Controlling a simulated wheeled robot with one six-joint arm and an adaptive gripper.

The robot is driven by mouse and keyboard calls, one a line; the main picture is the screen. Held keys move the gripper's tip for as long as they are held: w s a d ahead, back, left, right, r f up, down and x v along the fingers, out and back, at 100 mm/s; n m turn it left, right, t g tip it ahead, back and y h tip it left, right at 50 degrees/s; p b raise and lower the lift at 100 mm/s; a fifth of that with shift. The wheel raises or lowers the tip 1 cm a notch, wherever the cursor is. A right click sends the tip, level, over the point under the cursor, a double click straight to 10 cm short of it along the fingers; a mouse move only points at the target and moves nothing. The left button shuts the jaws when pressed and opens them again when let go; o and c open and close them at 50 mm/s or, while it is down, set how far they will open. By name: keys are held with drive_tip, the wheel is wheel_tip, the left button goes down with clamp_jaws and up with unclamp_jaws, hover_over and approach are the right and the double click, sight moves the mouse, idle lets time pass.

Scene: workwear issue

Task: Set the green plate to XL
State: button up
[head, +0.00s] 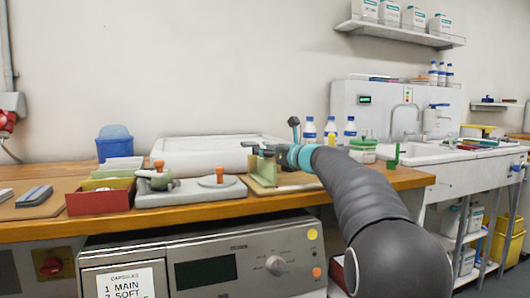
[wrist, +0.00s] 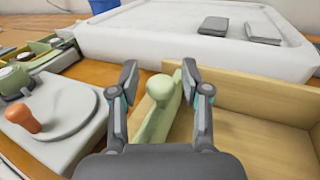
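In the head view the plate (head: 265,168) shows small at the box (head: 290,187). My gripper (wrist: 163,80) is open, with one finger on each side of the knob and a visible gap on both sides. My gripper also shows in the head view (head: 265,149), above the box. No XL mark or other size label can be read in either view.
Left of the box is a grey base with a round plate and orange knob (wrist: 23,118). A large white tray (wrist: 140,32) with dark flat pieces lies behind. A red box (head: 100,197) stands further left. Bottles (head: 330,130) stand behind my arm.

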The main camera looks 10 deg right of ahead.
drive_tip(key=v, duration=1.2)
drive_tip(key=shift+f, duration=0.1)
drive_tip(key=s+a+f+n+g+h, duration=0.1)
drive_tip(key=s+a+f+n+g, duration=0.2)
drive_tip(key=s+a+f+n, duration=0.55)
drive_tip(key=s+a+f+n+g+h, duration=0.2)
drive_tip(key=s+a+f+n+g, duration=0.3)
drive_tip(key=s, duration=0.6)
drive_tip(key=s+d+f+n+g+h, duration=0.1)
drive_tip(key=s+d+f+n+h, duration=0.2)
drive_tip(key=s+f+n, duration=0.5)
drive_tip(key=s+d+f+n+h, duration=0.2)
drive_tip(key=s+f+n, duration=0.6)
drive_tip(key=s, duration=0.4)
drive_tip(key=shift+s+d+f+g+h, duration=0.3)
drive_tip(key=shift+d+f+g+h, duration=0.1)
drive_tip(key=shift+f+h, duration=0.15)
